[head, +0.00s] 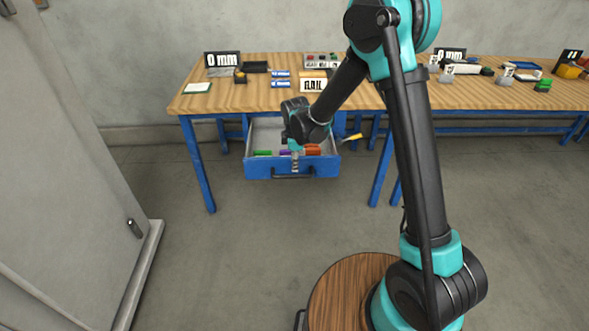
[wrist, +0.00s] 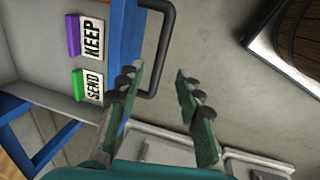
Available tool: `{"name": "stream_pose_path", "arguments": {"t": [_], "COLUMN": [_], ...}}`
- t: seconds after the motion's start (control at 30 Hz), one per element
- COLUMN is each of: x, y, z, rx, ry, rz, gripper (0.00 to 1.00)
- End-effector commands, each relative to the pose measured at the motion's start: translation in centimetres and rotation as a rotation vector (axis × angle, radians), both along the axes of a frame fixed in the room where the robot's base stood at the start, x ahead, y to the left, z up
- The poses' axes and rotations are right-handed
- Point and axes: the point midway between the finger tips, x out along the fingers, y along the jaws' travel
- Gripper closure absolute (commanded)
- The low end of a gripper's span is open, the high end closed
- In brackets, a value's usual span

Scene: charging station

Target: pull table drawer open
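The blue table drawer (head: 260,169) stands pulled out from under the wooden table (head: 215,102), its grey inside showing. Its dark handle (head: 293,177) is on the front panel, and it also shows as a black bar in the wrist view (wrist: 169,45). My gripper (head: 295,165) hangs over the drawer front, close to the handle. In the wrist view my gripper's fingers (wrist: 160,74) are apart with nothing clamped between them. One finger overlaps the drawer front and the other is beyond the handle. Whether a finger touches the handle is unclear.
In the drawer lie a green block (wrist: 62,84), a purple block (wrist: 72,35) and an orange one (head: 312,150), with labels. Small items and signs stand on the table. A grey cabinet (head: 65,170) is at the left. The floor before the drawer is clear.

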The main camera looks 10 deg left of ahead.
Motion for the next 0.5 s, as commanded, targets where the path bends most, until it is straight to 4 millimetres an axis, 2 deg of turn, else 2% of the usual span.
{"name": "stream_pose_path", "arguments": {"t": [0.1,0.23,0.5], "x": [-0.4,-0.7,-0.9], "y": [-0.1,-0.2,-0.2], "z": [2.0,3.5,4.5], "rx": [0.0,0.0,0.0], "ry": [0.0,0.0,0.0], "rz": [0.0,0.0,0.0], "gripper": [0.64,0.64,0.64]}}
